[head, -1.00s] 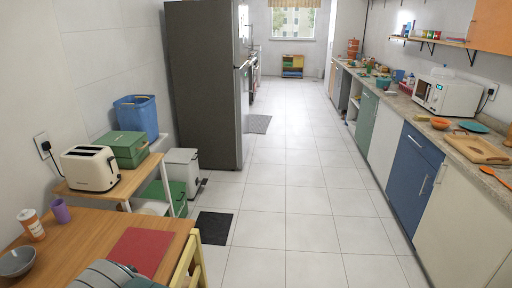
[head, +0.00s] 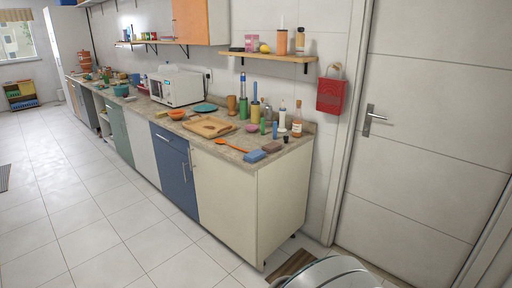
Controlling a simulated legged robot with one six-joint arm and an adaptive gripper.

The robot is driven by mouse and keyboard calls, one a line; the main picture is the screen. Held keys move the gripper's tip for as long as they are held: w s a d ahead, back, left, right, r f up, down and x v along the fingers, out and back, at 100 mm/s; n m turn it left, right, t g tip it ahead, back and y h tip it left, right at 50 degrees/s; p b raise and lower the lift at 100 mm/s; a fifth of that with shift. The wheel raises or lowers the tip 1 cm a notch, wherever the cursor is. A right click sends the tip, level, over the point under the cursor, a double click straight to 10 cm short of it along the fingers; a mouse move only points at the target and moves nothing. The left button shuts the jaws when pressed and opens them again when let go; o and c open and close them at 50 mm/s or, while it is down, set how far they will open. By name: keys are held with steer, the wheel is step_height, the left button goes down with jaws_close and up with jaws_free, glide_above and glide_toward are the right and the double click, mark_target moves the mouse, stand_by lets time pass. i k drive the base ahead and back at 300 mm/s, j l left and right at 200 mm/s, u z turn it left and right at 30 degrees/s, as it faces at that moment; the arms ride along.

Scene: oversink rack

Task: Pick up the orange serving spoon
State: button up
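The orange serving spoon (head: 232,145) lies flat on the stone counter (head: 205,148) near its front edge, toward the near right end. It is in front of the wooden cutting board (head: 208,127) and left of a blue sponge-like block (head: 255,156). Nothing covers it. My gripper is not in view. A rounded grey and white shape at the bottom edge may be part of my own body.
Bottles (head: 297,119) and jars crowd the counter's back right. A white microwave (head: 176,88) stands farther left. A shelf (head: 266,55) hangs above. The tiled floor (head: 100,220) left of the cabinets is clear. A striped mat (head: 291,266) lies near the counter's end.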

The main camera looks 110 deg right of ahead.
mark_target(219, 140)
steer(key=z, duration=3.7)
steer(key=i+j+z, duration=0.45)
steer(key=i+j, duration=0.45)
steer(key=i, duration=0.45)
steer(key=i+j+z, duration=0.45)
steer(key=i+j, duration=0.8)
steer(key=j, duration=0.1)
